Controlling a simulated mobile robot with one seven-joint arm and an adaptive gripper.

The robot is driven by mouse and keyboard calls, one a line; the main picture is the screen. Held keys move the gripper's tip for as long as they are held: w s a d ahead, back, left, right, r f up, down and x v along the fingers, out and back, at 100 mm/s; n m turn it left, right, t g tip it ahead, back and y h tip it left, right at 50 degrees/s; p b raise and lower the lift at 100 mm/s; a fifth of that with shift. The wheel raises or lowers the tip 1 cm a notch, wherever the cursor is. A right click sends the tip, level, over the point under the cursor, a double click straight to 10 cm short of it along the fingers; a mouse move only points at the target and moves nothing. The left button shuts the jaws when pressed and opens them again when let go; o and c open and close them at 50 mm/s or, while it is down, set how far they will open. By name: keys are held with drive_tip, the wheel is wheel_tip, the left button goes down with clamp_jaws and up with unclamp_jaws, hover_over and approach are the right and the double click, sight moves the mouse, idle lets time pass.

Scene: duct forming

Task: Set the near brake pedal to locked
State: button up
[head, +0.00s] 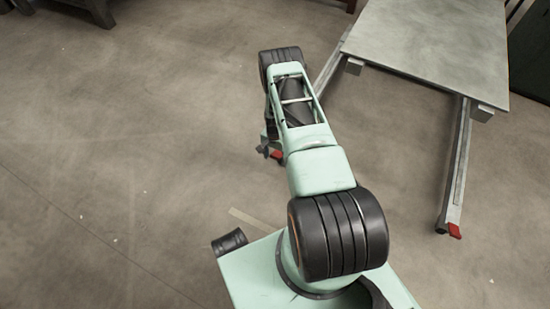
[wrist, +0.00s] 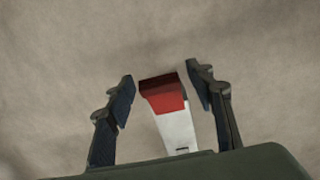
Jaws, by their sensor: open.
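A red-tipped pedal with a pale lever (wrist: 170,105) shows in the wrist view, between the two fingers of my gripper (wrist: 160,74). The fingers are open, one on each side, with visible gaps to the pedal. In the head view this red pedal end (head: 277,155) shows beside my gripper (head: 266,150), which is mostly hidden by my arm. A second red pedal (head: 455,231) is at the front end of the right rail. I cannot tell the lock position of either pedal.
A grey flat-topped cart or table (head: 430,45) stands at the upper right on metal rails (head: 455,165). My arm covers much of the left rail's front end. The concrete floor (head: 130,150) to the left is clear. Dark furniture (head: 85,8) stands at the far left edge.

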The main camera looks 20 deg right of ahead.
clamp_jaws()
idle(0.4)
